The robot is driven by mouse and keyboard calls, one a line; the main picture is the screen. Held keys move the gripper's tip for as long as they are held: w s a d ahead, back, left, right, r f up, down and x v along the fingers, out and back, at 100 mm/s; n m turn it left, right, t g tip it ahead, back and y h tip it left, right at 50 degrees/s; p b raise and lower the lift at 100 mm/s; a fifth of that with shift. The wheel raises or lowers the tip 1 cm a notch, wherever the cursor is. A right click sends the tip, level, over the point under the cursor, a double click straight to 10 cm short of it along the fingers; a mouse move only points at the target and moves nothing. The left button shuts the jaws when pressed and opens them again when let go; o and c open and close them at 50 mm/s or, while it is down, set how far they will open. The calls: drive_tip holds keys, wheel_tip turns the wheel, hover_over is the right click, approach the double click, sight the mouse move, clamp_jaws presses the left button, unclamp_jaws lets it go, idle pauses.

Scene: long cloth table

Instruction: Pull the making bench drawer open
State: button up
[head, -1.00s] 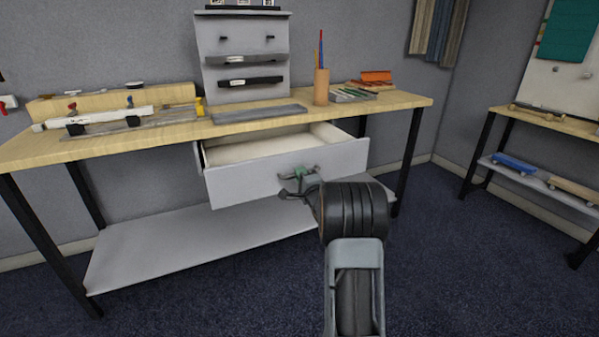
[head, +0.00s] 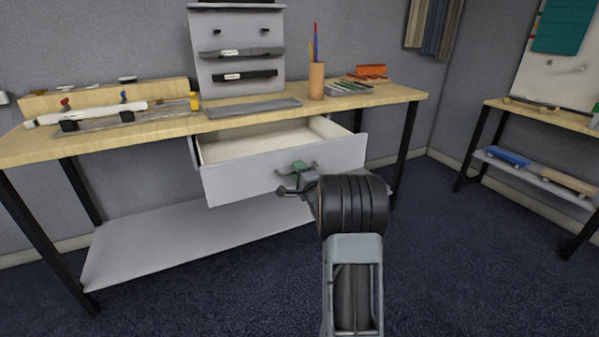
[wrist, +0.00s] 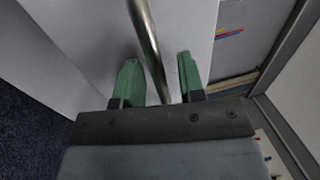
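The making bench (head: 150,130) has a pale wood top and black legs. Its grey drawer (head: 255,172) stands partly pulled out, with the pale inside showing and empty where I can see it. My gripper (head: 299,174) is at the middle of the drawer front. In the wrist view, the metal bar handle (wrist: 148,38) passes between the two green fingertips of my gripper (wrist: 158,78). The fingers are apart, with a gap visible on both sides of the bar. The handle is mostly hidden by my gripper in the head view.
The bench top holds a pencil pot (head: 317,80), a grey strip (head: 254,108) and a skateboard-like piece (head: 85,116). A grey lower shelf (head: 180,240) lies beneath the drawer. A side table (head: 550,115) stands at the right. Dark carpet (head: 450,250) is clear in front.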

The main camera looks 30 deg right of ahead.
drive_tip(key=p+v, duration=0.2)
drive_tip(key=v, duration=1.2)
idle(0.4)
drive_tip(key=w+a+r+n+g+p, duration=0.1)
drive_tip(key=a+r+n+g+p, duration=0.3)
drive_tip(key=r+p, duration=0.35)
drive_tip(key=a+r+n+g+p, duration=0.3)
drive_tip(key=a+r+n+p, duration=0.15)
drive_tip(key=r+p, duration=0.3)
drive_tip(key=s+a+r+n+g+y+p, duration=0.2)
drive_tip(key=s+a+r+n+g+p, duration=0.7)
drive_tip(key=s+a, duration=0.7)
wheel_tip(320, 180, up, 4)
drive_tip(key=s+n+p, duration=0.1)
drive_tip(key=n+p, duration=0.1)
drive_tip(key=p, duration=0.1)
drive_tip(key=shift+f+y, duration=0.15)
drive_tip(key=shift+y, duration=0.25)
